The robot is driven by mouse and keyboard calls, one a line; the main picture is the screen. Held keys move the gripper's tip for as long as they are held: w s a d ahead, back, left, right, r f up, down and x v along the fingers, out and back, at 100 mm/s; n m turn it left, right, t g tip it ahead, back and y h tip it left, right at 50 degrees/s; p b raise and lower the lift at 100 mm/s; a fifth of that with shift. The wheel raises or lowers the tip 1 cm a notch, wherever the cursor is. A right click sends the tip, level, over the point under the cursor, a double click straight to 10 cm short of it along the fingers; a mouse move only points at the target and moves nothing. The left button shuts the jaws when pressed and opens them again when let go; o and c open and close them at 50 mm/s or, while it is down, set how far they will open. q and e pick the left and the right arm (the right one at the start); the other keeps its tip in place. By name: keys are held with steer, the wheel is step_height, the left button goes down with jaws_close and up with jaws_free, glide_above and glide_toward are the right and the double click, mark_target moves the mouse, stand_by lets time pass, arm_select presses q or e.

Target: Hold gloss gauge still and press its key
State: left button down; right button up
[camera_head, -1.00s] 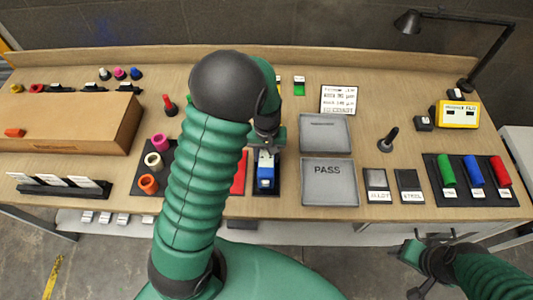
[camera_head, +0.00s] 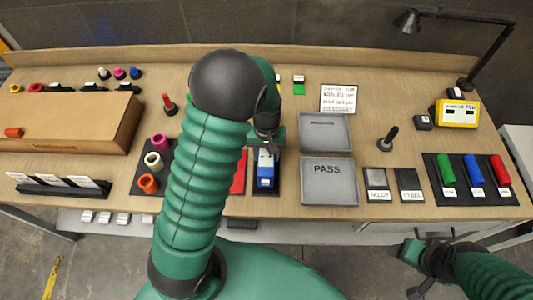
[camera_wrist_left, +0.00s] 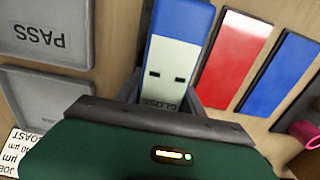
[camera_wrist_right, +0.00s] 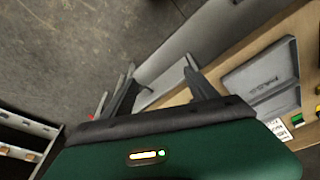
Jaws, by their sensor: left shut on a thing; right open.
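The gloss gauge (camera_head: 265,171) is a blue block with a pale face, on a dark pad near the front middle of the bench. In the left wrist view the gauge (camera_wrist_left: 175,62) shows its pale face with the word GLOSS and two small dark marks. My left gripper (camera_head: 267,143) is over its far end and shut on it; the left wrist view shows the jaws (camera_wrist_left: 165,95) around it. I cannot make out the key for certain. My right gripper (camera_head: 436,240) is open and empty, off the bench's front edge at the right; its fingers (camera_wrist_right: 158,75) are apart.
Grey trays, one marked PASS (camera_head: 329,183), lie right of the gauge. A red panel (camera_head: 239,172) lies left of it, partly behind my left arm. A dark peg (camera_head: 390,138) stands farther right. A rack (camera_head: 472,194) holds green, blue and red cylinders.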

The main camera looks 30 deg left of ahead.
mark_target(265, 182)
steer(key=shift+c, duration=0.5)
